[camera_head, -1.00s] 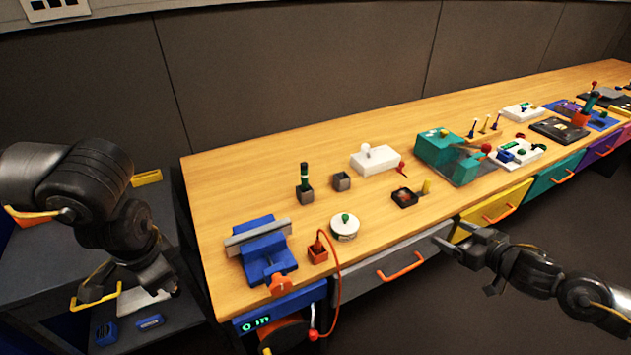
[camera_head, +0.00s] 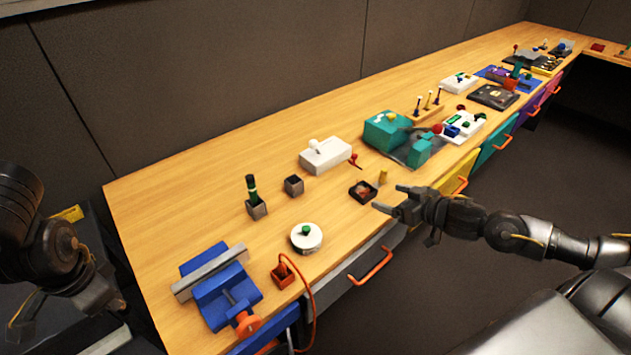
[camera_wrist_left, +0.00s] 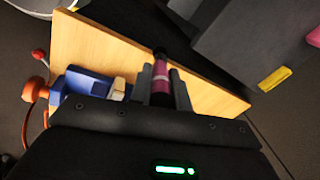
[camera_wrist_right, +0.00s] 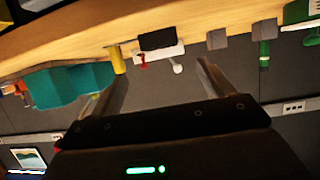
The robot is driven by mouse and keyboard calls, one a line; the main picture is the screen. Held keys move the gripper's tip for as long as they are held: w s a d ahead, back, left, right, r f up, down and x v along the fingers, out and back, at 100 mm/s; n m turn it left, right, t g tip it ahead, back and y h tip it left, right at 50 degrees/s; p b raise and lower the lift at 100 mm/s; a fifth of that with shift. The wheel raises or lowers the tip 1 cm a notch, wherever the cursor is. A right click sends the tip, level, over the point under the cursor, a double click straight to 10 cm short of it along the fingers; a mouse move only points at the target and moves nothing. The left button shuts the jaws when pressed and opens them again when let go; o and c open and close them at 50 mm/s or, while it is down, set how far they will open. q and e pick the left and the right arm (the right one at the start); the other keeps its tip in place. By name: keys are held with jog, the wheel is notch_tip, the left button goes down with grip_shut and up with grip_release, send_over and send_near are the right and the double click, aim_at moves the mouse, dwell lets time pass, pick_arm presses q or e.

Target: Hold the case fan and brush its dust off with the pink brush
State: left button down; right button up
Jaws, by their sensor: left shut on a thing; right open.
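The case fan (camera_head: 363,191), a small dark square frame with a brownish middle, lies on the wooden bench near its front edge. It shows as a dark block in the right wrist view (camera_wrist_right: 157,41). My right gripper (camera_head: 392,199) is open and empty, just in front of and to the right of the fan; its fingers (camera_wrist_right: 158,82) point toward the bench edge. My left gripper (camera_wrist_left: 161,85) is shut on the pink brush (camera_wrist_left: 160,92), a pink handle with a dark end. In the head view my left gripper (camera_head: 112,304) is at lower left, off the bench; the brush cannot be made out there.
A yellow peg (camera_head: 382,176) stands right beside the fan. A white box with a knob (camera_head: 326,156) is behind it, a teal block (camera_head: 387,130) to the right. A round white dish (camera_head: 306,238) and a blue vise (camera_head: 225,296) are to the left. An orange drawer handle (camera_head: 371,266) juts out in front.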

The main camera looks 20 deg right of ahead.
aim_at(362, 188)
jog(key=x, duration=1.1)
jog(key=shift+w+a+f, duration=0.1)
jog(key=shift+w, duration=0.05)
jog(key=shift+c, duration=0.4)
jog(key=c, duration=1)
jog(key=o, duration=1.1)
